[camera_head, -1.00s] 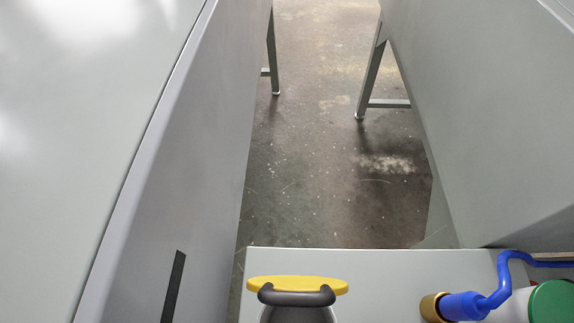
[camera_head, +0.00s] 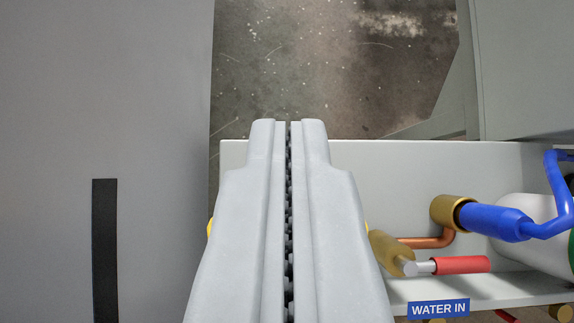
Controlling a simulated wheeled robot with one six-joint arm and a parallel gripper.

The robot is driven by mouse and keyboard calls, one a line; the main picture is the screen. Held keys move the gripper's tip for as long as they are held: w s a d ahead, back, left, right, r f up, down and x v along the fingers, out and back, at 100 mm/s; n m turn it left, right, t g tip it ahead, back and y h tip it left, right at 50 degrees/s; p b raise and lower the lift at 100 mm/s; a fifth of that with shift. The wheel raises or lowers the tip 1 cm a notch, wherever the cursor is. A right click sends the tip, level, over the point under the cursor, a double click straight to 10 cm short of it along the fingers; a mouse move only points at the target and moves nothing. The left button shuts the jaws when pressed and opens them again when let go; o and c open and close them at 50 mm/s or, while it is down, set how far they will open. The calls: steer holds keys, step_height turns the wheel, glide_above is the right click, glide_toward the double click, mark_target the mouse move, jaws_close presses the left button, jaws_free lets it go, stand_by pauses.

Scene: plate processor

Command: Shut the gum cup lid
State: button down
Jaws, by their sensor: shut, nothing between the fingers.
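My gripper (camera_head: 288,125) fills the lower middle of the view, with its two pale grey fingers pressed together and nothing between them. A yellow part (camera_head: 210,229) shows only as thin slivers on either side of the fingers, and the rest of it is hidden behind them. It may be the gum cup lid, but I cannot tell for sure, nor whether the lid is open or shut. I cannot see whether the fingers touch it.
A white tray-like housing (camera_head: 400,160) stands behind and right of the fingers. It holds a brass fitting with a blue pipe (camera_head: 495,222), a red-handled valve (camera_head: 462,265) and a "WATER IN" label (camera_head: 438,309). A grey panel (camera_head: 60,120) fills the left. Bare floor (camera_head: 300,60) lies beyond.

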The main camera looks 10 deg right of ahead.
steer(key=shift+s+a+r, duration=0.1)
steer(key=shift+s+a, duration=0.1)
steer(key=shift+s, duration=0.8)
steer(key=shift+s+a, duration=0.2)
steer(key=shift+s, duration=0.8)
